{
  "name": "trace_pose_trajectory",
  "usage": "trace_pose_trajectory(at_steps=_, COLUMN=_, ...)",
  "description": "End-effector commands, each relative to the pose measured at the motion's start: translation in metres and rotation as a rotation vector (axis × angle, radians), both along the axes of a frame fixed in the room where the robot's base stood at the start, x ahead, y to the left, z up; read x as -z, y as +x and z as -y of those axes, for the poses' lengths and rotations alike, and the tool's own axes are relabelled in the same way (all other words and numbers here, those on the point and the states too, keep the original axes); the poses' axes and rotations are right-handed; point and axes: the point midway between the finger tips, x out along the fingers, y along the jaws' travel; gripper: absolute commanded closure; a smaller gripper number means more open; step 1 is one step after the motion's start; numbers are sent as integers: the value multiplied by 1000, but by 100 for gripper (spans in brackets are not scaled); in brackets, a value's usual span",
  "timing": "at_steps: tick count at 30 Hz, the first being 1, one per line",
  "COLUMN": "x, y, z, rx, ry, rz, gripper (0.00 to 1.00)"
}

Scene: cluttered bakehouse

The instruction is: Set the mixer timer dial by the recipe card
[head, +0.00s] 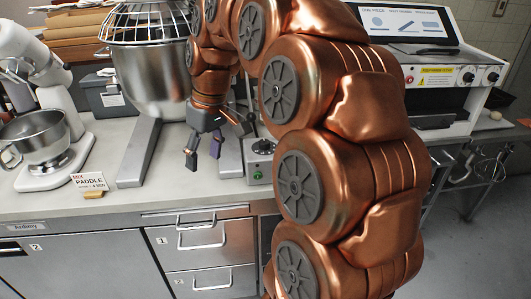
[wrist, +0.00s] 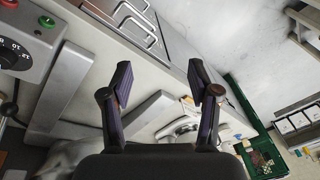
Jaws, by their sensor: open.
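My gripper (head: 203,157) hangs open and empty over the worktop, left of a grey control box (head: 258,158) on the large mixer's base. In the wrist view its two fingers (wrist: 160,78) are spread apart with nothing between them. A dark round dial (wrist: 10,56) with numbers around it is at the left edge there, partly cut off, apart from the fingers. The dial (head: 263,146) is small in the head view and its setting cannot be read. The recipe card (head: 89,181) stands at the worktop's front left and reads "MIX PADDLE", apparently "4 MIN".
The large mixer's steel bowl (head: 152,80) and guard stand behind my gripper. A small white mixer (head: 45,120) stands left. A machine with knobs and a yellow label (head: 437,76) stands right. Drawers (head: 205,240) lie below the front edge. A green crate (wrist: 262,150) shows in the wrist view.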

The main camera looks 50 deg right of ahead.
Motion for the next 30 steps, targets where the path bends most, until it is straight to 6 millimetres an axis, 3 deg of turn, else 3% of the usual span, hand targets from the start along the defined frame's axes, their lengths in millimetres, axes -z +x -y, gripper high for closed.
trace_pose_trajectory(at_steps=3, x=13, y=25, z=44, rx=6, ry=3, rz=54, gripper=39)
trace_pose_trajectory(at_steps=9, x=21, y=47, z=123, rx=16, ry=-13, rz=144, gripper=39)
trace_pose_trajectory(at_steps=15, x=34, y=49, z=202, rx=35, ry=-50, rz=214, gripper=39)
trace_pose_trajectory(at_steps=18, x=38, y=45, z=232, rx=42, ry=-70, rz=238, gripper=39)
trace_pose_trajectory(at_steps=24, x=42, y=39, z=262, rx=49, ry=-93, rz=259, gripper=39)
trace_pose_trajectory(at_steps=30, x=49, y=40, z=264, rx=47, ry=-92, rz=258, gripper=39)
